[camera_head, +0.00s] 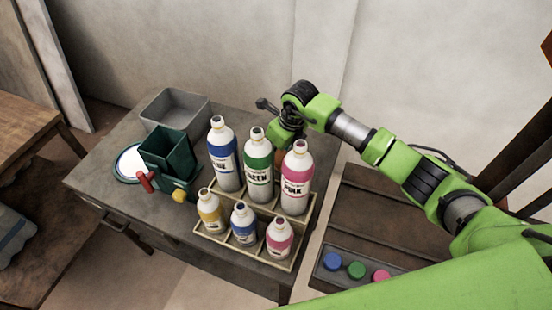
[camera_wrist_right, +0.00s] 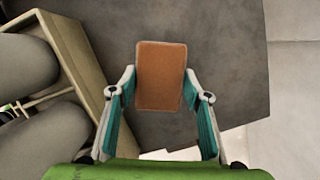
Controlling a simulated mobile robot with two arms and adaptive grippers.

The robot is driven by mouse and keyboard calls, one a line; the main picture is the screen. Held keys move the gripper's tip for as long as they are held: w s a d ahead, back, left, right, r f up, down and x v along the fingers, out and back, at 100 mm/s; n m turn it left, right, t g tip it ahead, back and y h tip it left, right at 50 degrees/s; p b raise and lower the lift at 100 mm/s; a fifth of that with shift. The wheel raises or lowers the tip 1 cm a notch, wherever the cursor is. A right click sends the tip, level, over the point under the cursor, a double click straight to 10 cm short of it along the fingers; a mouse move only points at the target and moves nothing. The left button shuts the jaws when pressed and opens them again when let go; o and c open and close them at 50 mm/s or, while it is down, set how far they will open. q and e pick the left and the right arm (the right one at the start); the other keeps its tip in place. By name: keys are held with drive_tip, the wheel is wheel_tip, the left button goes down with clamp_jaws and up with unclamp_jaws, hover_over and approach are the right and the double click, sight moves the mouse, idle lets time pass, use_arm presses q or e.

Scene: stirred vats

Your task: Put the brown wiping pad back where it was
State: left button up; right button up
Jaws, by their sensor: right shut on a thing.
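The brown wiping pad (camera_wrist_right: 160,75) is a flat brown block between the two fingertips of my right gripper in the right wrist view. My right gripper (camera_head: 284,143) is shut on it. The grey tabletop lies beyond the pad in that view; I cannot tell whether they touch. In the head view the gripper points down behind the green-labelled bottle (camera_head: 257,168) and the pink-labelled bottle (camera_head: 297,180), which hide most of its fingers and the pad. My left gripper is not in view.
A wooden crate (camera_head: 245,258) holds several labelled bottles on the grey table (camera_head: 105,180). A grey bin (camera_head: 175,106), a dark green container (camera_head: 166,155) and a white plate (camera_head: 130,162) stand to its left. A tray of coloured caps (camera_head: 333,262) is at right.

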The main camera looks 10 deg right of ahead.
sight(279, 156)
wheel_tip(279, 156, down, 3)
drive_tip(key=shift+f, duration=0.25)
drive_tip(key=shift+f, duration=0.15)
drive_tip(key=o, duration=1.1)
drive_tip(key=shift+c, duration=0.2)
drive_tip(key=shift+r, duration=0.35)
drive_tip(key=b+v, duration=0.1)
drive_tip(key=v, duration=0.9)
drive_tip(key=shift+s+r, duration=0.1)
drive_tip(key=shift+r, duration=0.2)
drive_tip(key=shift+s+d+r, duration=0.1)
drive_tip(key=shift+s+r, duration=0.05)
drive_tip(key=shift+r, duration=0.35)
